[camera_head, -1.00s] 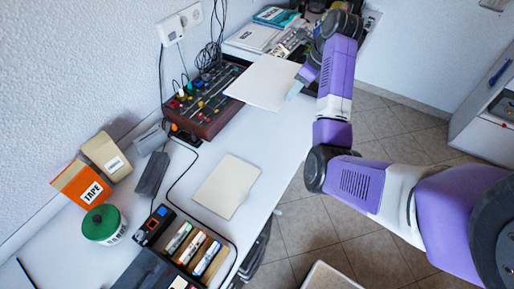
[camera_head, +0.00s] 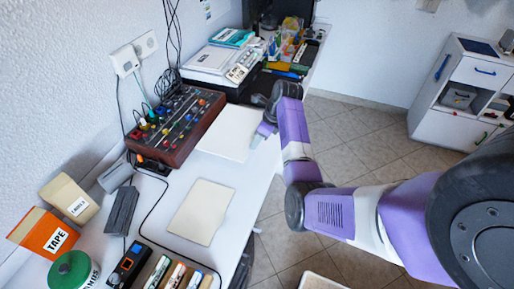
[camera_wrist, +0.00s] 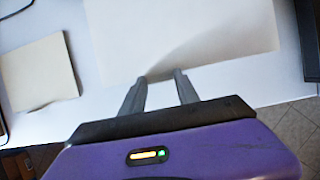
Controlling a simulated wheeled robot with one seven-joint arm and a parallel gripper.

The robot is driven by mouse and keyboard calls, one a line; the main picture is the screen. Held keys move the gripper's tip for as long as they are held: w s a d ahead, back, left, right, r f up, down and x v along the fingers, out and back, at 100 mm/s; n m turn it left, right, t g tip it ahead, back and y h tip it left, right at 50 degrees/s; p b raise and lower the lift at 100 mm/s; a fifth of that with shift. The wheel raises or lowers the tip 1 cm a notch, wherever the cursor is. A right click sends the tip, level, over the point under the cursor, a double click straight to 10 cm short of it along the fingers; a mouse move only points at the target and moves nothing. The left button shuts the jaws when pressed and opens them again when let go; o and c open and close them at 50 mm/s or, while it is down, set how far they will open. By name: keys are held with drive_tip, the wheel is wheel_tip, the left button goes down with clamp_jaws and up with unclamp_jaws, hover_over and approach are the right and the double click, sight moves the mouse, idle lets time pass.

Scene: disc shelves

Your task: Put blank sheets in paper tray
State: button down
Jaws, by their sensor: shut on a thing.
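My gripper (camera_head: 258,134) is shut on the edge of a blank sheet (camera_head: 230,132). It holds the sheet over the white desk, just right of the mixer. The wrist view shows both fingertips (camera_wrist: 160,77) at the near edge of this pale sheet (camera_wrist: 190,30); I cannot tell its height above the desk. A second cream sheet or stack (camera_head: 202,212) lies flat on the desk nearer to me, and it also shows at left in the wrist view (camera_wrist: 38,72). No paper tray can be made out for certain; a white and black printer-like device (camera_head: 215,62) stands beyond the held sheet.
The mixer (camera_head: 175,125) with coloured knobs stands against the wall. An orange tape box (camera_head: 43,233), a green-lidded tub (camera_head: 73,271) and a black cable lie at near left. Pens and small items (camera_head: 292,45) crowd the far end. Open floor (camera_head: 350,130) lies right of the desk.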

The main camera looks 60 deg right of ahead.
sight(253, 152)
drive_tip(key=shift+f, duration=2.35)
drive_tip(key=c, duration=0.9)
unclamp_jaws()
drive_tip(key=v, duration=1.2)
